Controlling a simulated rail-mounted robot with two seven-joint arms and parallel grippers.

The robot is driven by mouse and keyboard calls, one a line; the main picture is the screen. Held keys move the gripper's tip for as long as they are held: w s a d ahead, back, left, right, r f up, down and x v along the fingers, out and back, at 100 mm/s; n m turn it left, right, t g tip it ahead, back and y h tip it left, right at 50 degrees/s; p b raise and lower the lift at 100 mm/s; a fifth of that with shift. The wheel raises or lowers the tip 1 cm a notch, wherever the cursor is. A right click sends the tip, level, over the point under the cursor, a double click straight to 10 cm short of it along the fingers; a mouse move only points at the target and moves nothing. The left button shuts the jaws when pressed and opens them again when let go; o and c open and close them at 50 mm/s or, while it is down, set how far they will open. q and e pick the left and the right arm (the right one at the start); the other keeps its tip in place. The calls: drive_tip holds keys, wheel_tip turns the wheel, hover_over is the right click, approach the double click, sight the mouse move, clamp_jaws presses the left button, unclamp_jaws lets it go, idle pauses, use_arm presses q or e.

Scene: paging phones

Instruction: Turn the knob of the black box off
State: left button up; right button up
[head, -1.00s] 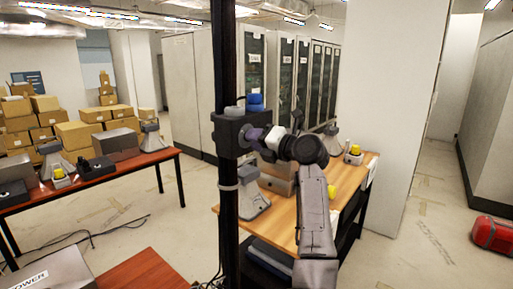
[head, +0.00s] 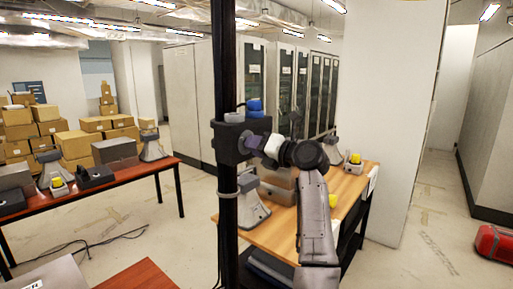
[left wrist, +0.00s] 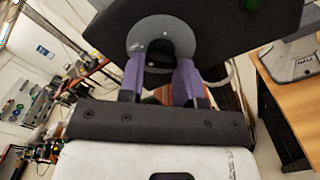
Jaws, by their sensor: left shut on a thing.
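The black box (head: 230,144) is fixed on a dark upright pole, with a blue dome and a grey round part on top. In the left wrist view the box (left wrist: 215,32) fills the top, with a grey round plate (left wrist: 134,40) around a dark knob (left wrist: 159,48). My left gripper (head: 257,143) is at the right face of the box. Its two purple fingers (left wrist: 160,74) are on either side of the knob and shut on it. The fingers partly hide the knob. My right gripper is not in view.
A wooden table (head: 345,186) with grey devices and yellow buttons stands behind the pole. A red-brown table (head: 130,172) with more devices is at left. Cardboard boxes (head: 75,143) are stacked at the back left. A red case (head: 494,243) lies at far right.

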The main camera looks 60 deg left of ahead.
use_arm(q)
drive_tip(key=o, duration=0.9)
drive_tip(key=shift+b+v, duration=0.7)
drive_tip(key=shift+v, duration=6.2)
drive_tip(key=shift+r, duration=0.1)
